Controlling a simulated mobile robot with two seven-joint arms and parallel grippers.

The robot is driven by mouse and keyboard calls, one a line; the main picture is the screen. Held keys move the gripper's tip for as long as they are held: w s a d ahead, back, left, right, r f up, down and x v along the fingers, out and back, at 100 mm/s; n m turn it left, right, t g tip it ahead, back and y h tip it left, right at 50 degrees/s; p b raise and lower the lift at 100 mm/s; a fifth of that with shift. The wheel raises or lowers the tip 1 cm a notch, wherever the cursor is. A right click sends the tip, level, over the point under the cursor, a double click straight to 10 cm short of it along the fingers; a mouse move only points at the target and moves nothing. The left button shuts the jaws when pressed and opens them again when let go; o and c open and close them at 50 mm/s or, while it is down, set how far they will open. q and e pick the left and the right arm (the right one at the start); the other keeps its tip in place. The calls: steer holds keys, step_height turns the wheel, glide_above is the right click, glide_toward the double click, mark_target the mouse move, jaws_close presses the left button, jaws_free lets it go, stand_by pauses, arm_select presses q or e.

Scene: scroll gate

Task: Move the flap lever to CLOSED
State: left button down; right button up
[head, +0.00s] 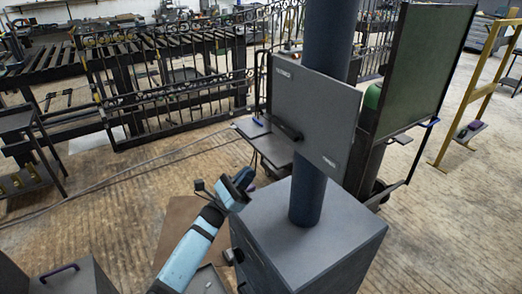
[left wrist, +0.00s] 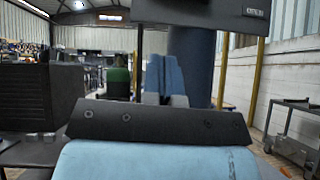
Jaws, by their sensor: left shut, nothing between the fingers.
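The grey panel (head: 315,100) is fixed to a thick dark blue pipe (head: 308,200). It has a small pale label at its upper left and another at its lower right, too small to read surely. The black flap lever (head: 285,128) lies slanted across the panel's left part, low end to the right. My left gripper (head: 240,184) is shut and empty, below and left of the panel, apart from the lever. In the left wrist view its fingers (left wrist: 165,78) point ahead, with the panel's lower part (left wrist: 185,12) above. My right gripper is not in view.
The pipe stands on a grey box (head: 325,225) close to the left gripper. A dark framed board (head: 425,60) stands right of the panel. Iron railings (head: 180,100) and workbenches fill the back left. Open wooden floor (head: 130,180) lies to the left.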

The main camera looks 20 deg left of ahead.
mark_target(284, 128)
arm_select(q)
steer(key=r+p+x, duration=0.1)
steer(key=x, duration=0.5)
steer(key=s+a+r+p+x, duration=0.1)
steer(key=p+x, duration=0.1)
steer(key=x, duration=0.4)
steer(key=shift+s, duration=0.25)
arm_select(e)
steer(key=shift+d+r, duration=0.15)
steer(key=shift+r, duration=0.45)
arm_select(q)
steer(key=shift+r+m+g+h+b, duration=0.2)
steer(key=shift+m+g+h+b, duration=0.2)
steer(key=shift+m+g+b, duration=0.3)
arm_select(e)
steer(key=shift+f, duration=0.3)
arm_select(q)
steer(key=shift+m, duration=0.3)
